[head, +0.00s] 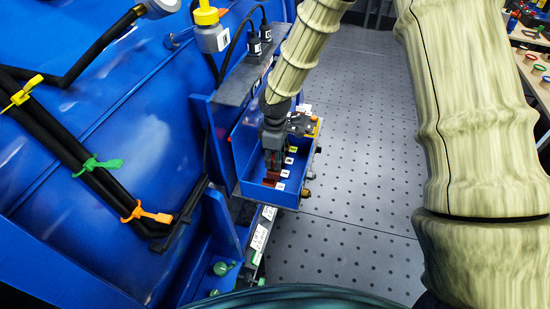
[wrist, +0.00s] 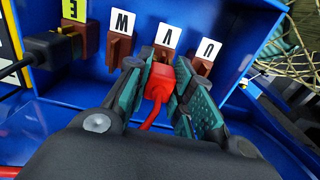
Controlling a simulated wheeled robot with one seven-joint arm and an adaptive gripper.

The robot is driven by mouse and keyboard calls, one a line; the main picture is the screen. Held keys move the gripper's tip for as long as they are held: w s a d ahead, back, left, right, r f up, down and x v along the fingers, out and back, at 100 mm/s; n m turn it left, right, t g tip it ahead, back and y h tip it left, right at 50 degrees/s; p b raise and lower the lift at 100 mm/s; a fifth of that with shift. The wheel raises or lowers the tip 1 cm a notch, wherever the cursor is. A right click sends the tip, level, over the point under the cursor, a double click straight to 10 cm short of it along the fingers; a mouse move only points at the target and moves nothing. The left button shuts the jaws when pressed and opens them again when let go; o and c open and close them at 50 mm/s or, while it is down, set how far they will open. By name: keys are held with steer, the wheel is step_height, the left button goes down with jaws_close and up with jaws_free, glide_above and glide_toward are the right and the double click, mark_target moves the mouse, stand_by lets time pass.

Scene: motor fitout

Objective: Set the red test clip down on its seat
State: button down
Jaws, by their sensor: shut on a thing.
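My gripper (wrist: 160,85) is shut on the red test clip (wrist: 157,86), with a red lead running back from it. In the wrist view the clip lies at the brown post (wrist: 163,54) under the middle-right white label (wrist: 168,37), which seems to read V. Whether clip and post touch is not clear. More brown posts stand beside it, under the label left of it (wrist: 118,52) and the label right of it (wrist: 200,66). In the head view my gripper (head: 272,158) points down into the blue terminal box (head: 247,158); its fingertips and the clip are small and dark there.
A black plug with cable (wrist: 42,48) sits at the left, near the yellow label (wrist: 74,10). The box walls stand close around my gripper. The blue motor housing (head: 110,120) fills the left of the head view; grey perforated floor (head: 350,130) is open at right.

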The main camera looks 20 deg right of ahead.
steer(key=shift+f, duration=0.3)
steer(key=c, duration=1.2)
jaws_free()
steer(key=shift+o, duration=0.2)
steer(key=shift+r, duration=0.1)
step_height(320, 180, up, 12)
steer(key=shift+f, duration=0.1)
steer(key=shift+d, duration=0.1)
